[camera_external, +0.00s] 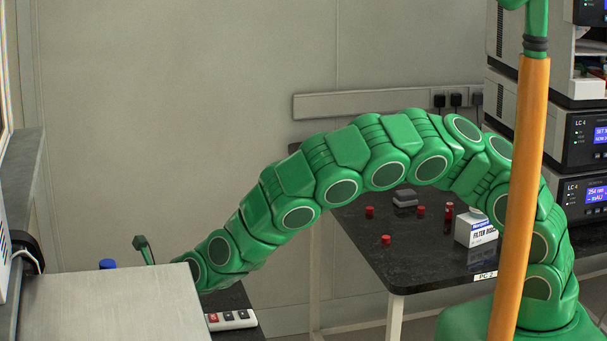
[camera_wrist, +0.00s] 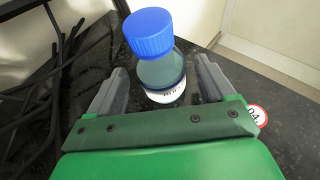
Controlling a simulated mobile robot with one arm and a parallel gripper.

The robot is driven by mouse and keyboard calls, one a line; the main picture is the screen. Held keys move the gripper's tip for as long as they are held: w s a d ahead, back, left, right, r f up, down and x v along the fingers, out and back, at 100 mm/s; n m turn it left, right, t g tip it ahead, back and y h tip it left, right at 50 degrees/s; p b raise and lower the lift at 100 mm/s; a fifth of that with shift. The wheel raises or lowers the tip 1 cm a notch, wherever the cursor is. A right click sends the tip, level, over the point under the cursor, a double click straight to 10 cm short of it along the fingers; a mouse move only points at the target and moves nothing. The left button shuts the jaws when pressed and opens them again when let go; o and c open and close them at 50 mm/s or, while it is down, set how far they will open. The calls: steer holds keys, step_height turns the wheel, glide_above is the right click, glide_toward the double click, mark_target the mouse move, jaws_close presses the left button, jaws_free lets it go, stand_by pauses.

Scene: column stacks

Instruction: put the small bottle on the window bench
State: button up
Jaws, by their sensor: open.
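A small clear bottle with a blue screw cap and a white label stands upright on a dark speckled surface in the wrist view (camera_wrist: 163,75). My gripper (camera_wrist: 160,88) is open, with one grey finger on each side of the bottle; I cannot tell whether either touches it. In the external view only the blue cap of the bottle (camera_external: 107,264) shows, behind a grey cabinet top. My gripper's fingers are hidden there behind the same cabinet.
Black cables (camera_wrist: 45,100) lie left of the bottle. A grey cabinet (camera_external: 115,305) blocks the near left. A power strip (camera_external: 230,320) lies on the low dark surface. A dark table (camera_external: 420,262) holds several red caps and a filter box (camera_external: 476,229).

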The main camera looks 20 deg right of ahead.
steer(key=shift+v, duration=2.7)
steer(key=v, duration=0.4)
steer(key=shift+v, duration=1)
steer(key=shift+w, duration=0.1)
